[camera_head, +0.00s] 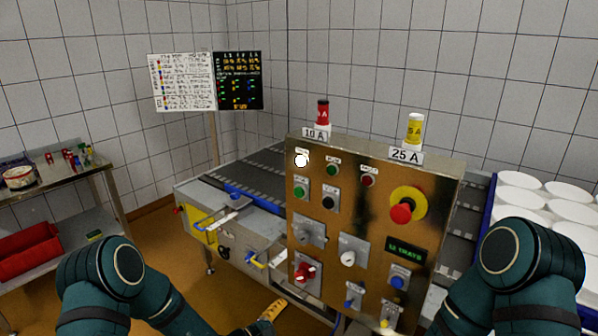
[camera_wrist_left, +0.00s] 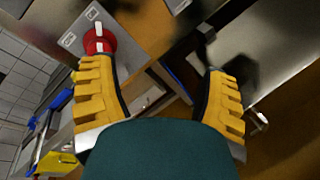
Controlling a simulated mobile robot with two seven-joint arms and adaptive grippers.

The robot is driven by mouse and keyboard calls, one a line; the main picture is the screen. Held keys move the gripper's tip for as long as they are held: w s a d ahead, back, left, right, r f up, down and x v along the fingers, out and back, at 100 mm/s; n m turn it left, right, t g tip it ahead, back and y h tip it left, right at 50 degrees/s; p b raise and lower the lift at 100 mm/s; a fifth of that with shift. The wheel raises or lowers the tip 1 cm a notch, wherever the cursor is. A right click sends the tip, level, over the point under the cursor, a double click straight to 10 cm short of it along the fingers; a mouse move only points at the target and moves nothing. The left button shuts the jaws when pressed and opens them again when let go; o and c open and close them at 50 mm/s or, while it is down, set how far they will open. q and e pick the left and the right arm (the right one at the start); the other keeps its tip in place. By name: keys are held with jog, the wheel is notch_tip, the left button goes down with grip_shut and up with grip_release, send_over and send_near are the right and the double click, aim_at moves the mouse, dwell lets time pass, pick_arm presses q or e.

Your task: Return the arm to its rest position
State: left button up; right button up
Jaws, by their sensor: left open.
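My left arm (camera_head: 120,280) comes in from the lower left, teal with dark joints. Part of a yellow finger of my left gripper (camera_head: 272,311) shows at the bottom of the head view, left of the control panel's lower edge. In the left wrist view, the two ribbed yellow fingers of the left gripper (camera_wrist_left: 160,88) stand wide apart with nothing held between them. A red rotary switch (camera_wrist_left: 99,41) on a grey plate shows beyond the left-hand finger. My right arm (camera_head: 520,270) shows at the lower right; its gripper is out of view.
The brass control panel (camera_head: 330,250) stands close in front, with a red rotary switch (camera_head: 305,272), a red mushroom button (camera_head: 402,211) and other controls. A conveyor (camera_head: 252,180) runs behind it. A side table (camera_head: 60,180) stands left; white moulds (camera_head: 530,205) are at right.

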pick_arm(q)
jog(key=s+d+f+m+g+y, duration=0.1)
jog(key=s+f+m+g, duration=0.2)
jog(key=s+g, duration=0.35)
jog(key=s+d+f+m+g+y, duration=0.1)
jog(key=s+f+m+g, duration=0.2)
jog(key=s, duration=0.7)
jog(key=s+a+f+m+t+y, duration=0.1)
jog(key=s+a+m+y, duration=0.3)
jog(key=a+m, duration=0.5)
jog(key=shift+s+f+t+y, duration=0.4)
jog(key=shift+f+y, duration=0.35)
jog(key=shift+y, duration=0.45)
